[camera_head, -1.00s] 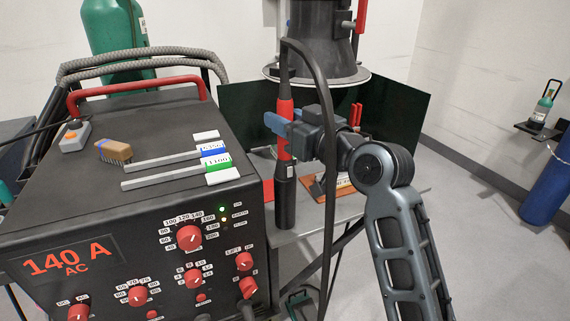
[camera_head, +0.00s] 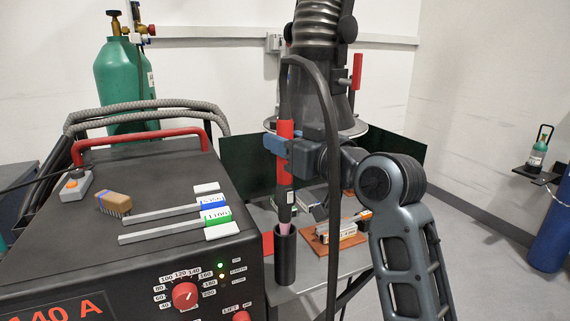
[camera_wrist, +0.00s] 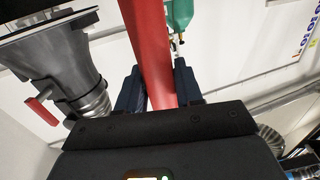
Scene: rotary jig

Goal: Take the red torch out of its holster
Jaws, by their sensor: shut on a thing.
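The red torch (camera_head: 285,150) stands upright in the head view, with a black upper part and a black lower part ending in a pale pink nozzle (camera_head: 284,218). My gripper (camera_head: 277,145) is shut on its red body, which also shows between the jaws in the wrist view (camera_wrist: 155,60). The holster (camera_head: 285,258) is a dark open-topped tube at the right side of the welding machine. The torch hangs straight above it; the nozzle's tip is at the holster's mouth, and I cannot tell whether it is clear of the rim.
The welding machine (camera_head: 130,255) stands left with rods and a brush (camera_head: 114,203) on top. A black cable (camera_head: 328,110) loops down right of the torch. A dark extraction hood (camera_head: 318,60) hangs behind. A grey table (camera_head: 320,270) lies behind the holster.

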